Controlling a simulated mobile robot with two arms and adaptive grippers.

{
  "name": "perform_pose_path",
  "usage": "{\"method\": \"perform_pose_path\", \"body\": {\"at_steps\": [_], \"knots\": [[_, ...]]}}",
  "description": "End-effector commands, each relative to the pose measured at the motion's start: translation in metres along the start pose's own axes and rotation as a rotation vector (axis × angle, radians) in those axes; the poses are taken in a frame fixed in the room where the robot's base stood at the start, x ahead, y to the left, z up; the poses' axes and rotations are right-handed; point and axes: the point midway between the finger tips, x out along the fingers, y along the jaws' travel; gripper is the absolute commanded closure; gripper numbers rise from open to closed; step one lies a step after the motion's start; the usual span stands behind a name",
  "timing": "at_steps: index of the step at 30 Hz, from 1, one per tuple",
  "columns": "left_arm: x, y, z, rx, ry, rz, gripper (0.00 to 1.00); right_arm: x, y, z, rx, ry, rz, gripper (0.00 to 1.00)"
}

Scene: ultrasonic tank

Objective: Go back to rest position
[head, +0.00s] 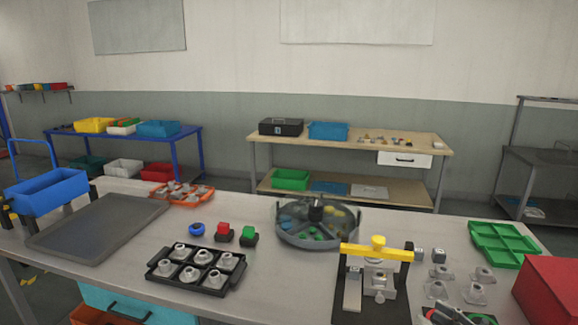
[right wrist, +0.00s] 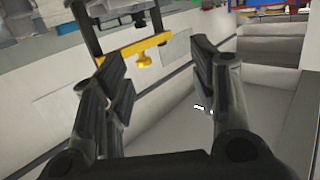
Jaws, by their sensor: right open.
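My right gripper (right wrist: 160,62) shows in the right wrist view with its two black fingers spread apart. Nothing is held between them. A press-like fixture with a yellow bar and knob (right wrist: 145,60) appears beyond the left finger, apart from it. The same fixture's yellow bar (head: 377,251) stands at the front of the workbench in the head view. I cannot make out my right gripper in the head view. My left gripper is not in view.
The workbench (head: 120,242) bears a black tray of metal parts (head: 152,277), a round tank (head: 330,238), a green tray (head: 490,258), a red box (head: 552,290) and a dark flat panel (head: 95,228). A wooden table (head: 350,140) stands behind.

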Motion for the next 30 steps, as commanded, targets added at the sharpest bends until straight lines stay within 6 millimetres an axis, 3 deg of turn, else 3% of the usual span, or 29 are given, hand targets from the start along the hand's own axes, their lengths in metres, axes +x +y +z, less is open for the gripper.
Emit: {"method": "perform_pose_path", "body": {"at_steps": [5, 9, 14, 17, 21, 30], "knots": [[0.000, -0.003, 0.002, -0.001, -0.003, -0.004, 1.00, 0.016, -0.046, 0.037, 0.015, -0.085, -0.001, 0.46], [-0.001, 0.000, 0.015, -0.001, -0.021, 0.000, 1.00, 0.024, -0.093, 0.069, 0.021, -0.178, 0.008, 0.46], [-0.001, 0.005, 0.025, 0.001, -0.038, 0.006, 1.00, 0.021, -0.153, 0.103, 0.024, -0.324, 0.046, 0.46], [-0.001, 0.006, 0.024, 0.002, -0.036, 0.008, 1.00, 0.009, -0.180, 0.119, 0.026, -0.425, 0.085, 0.46], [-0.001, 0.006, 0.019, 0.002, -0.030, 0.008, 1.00, -0.022, -0.206, 0.137, 0.045, -0.585, 0.156, 0.46], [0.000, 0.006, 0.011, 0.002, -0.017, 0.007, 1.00, -0.105, -0.232, 0.161, 0.124, -0.899, 0.281, 0.46]]}}
